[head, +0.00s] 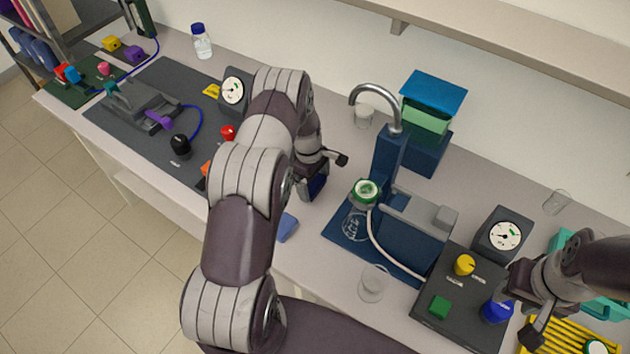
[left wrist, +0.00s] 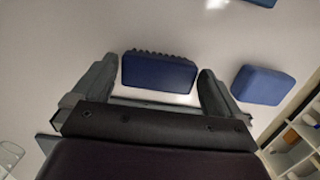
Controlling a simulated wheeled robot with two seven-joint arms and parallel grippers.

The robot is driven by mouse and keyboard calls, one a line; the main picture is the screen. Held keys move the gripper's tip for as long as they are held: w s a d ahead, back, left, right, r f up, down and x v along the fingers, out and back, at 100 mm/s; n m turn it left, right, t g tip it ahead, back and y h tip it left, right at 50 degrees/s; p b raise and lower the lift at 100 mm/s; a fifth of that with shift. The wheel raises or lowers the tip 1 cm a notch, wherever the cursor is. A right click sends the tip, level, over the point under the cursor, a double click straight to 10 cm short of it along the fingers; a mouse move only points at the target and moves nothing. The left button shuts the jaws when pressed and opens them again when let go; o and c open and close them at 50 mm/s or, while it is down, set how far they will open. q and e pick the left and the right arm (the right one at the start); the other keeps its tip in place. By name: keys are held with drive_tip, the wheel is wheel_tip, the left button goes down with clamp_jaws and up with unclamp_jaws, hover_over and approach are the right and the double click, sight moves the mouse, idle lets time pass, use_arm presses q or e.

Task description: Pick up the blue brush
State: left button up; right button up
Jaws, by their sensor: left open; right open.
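The blue brush (left wrist: 158,74) has a dark bristled edge and lies on the pale bench in the left wrist view. My left gripper (left wrist: 155,84) is open, with one finger at each side of the brush and a gap showing on both sides. In the head view my left gripper (head: 319,172) is over the bench left of the tap, and a dark blue patch (head: 317,187) shows beneath it. My right gripper (head: 524,305) is open and empty at the right, near the dark control box.
A plain blue block (left wrist: 263,85) lies beside the brush; it also shows in the head view (head: 288,227). The dark blue tap stand (head: 388,160) stands right of my left gripper. A glass (head: 373,283) stands near the front edge. A dark mat (head: 150,125) lies at left.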

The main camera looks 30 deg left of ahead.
use_arm(q)
drive_tip(key=shift+f, duration=0.5)
drive_tip(key=shift+a+f, duration=0.1)
drive_tip(key=shift+f, duration=0.25)
drive_tip(key=shift+w, duration=0.1)
drive_tip(key=shift+c, duration=0.3)
drive_tip(key=c, duration=0.5)
drive_tip(key=shift+r, duration=0.1)
drive_tip(key=shift+c, duration=0.9)
